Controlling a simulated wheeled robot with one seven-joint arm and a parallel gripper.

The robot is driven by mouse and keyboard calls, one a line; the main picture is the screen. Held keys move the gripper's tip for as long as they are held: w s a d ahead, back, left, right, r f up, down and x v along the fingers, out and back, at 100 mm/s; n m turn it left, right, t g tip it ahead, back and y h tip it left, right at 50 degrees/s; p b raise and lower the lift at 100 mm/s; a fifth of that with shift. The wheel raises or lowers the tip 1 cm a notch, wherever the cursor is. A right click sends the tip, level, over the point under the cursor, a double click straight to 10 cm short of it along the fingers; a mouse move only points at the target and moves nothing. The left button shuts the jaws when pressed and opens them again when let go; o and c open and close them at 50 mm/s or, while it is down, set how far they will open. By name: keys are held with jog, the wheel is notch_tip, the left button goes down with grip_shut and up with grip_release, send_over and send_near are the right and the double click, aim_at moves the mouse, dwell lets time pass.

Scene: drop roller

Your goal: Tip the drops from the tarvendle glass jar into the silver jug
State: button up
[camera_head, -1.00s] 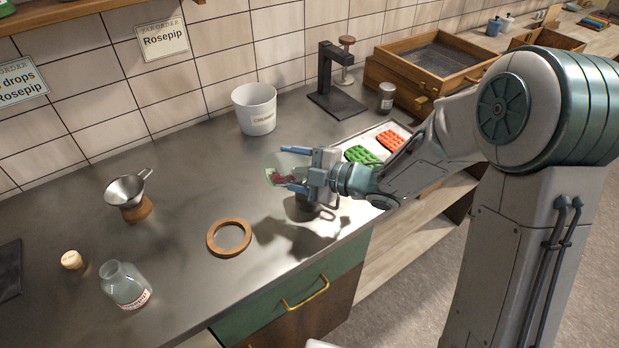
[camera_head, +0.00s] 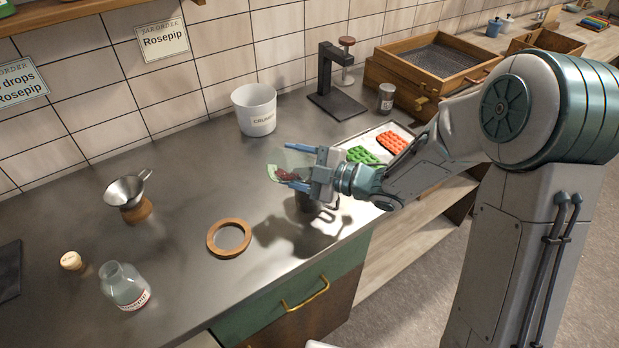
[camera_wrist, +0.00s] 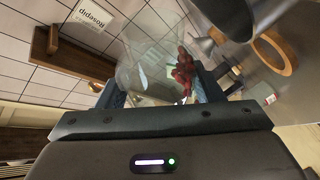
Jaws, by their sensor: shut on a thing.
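My gripper (camera_head: 298,180) is shut on a clear glass jar (camera_wrist: 145,50), holding it tilted above the counter. Red drops (camera_wrist: 184,72) lie together inside it against one side; they also show in the head view (camera_head: 284,174). The jar's lettering cannot be read. The silver jug (camera_head: 306,202) stands on the counter below my gripper, largely hidden by it in the head view. In the wrist view a grey metal vessel, apparently the jug (camera_wrist: 230,18), shows at the top edge beside the jar. The jug's inside is not visible.
A wooden ring (camera_head: 229,237) lies left of the jug. A second glass jar (camera_head: 125,287), a cork (camera_head: 71,260) and a metal funnel (camera_head: 127,191) stand farther left. A white bucket (camera_head: 255,109), black stand (camera_head: 335,90) and tray with green and orange moulds (camera_head: 378,143) are behind.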

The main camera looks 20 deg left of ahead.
aim_at(312, 159)
jog(key=shift+w+d+r+m+y+b, duration=0.25)
jog(key=shift+w+d+m+y, duration=0.15)
jog(key=shift+m, duration=0.35)
jog(key=shift+w+d+r+m+y+b, duration=0.25)
jog(key=shift+m+y, duration=0.2)
jog(key=shift+m, duration=0.35)
jog(key=shift+w+d+r+m+y+b, duration=0.15)
jog(key=shift+w+d+r+m+y, duration=0.2)
jog(key=shift+m, duration=0.4)
dwell(1.1)
jog(key=shift+w+d+r+m+t+y+p, duration=0.25)
jog(key=shift+r+m+t, duration=0.2)
jog(key=shift+r+m, duration=0.25)
jog(key=shift+w+d+r+m+t+y+p, duration=0.15)
jog(key=shift+w+r+m+t+y, duration=0.25)
jog(key=shift+m, duration=0.4)
dwell(1.8)
jog(key=f+n, duration=0.1)
jog(key=s+a+n+g+h, duration=0.1)
jog(key=n, duration=0.1)
jog(key=s+a+f+n+g+h, duration=0.1)
jog(key=n, duration=0.1)
jog(key=shift+s+f, duration=0.15)
jog(key=shift+f, duration=0.2)
jog(key=shift+s+f+h, duration=0.1)
jog(key=shift+f+h, duration=0.05)
jog(key=shift+h, duration=0.1)
jog(key=shift+n, duration=0.4)
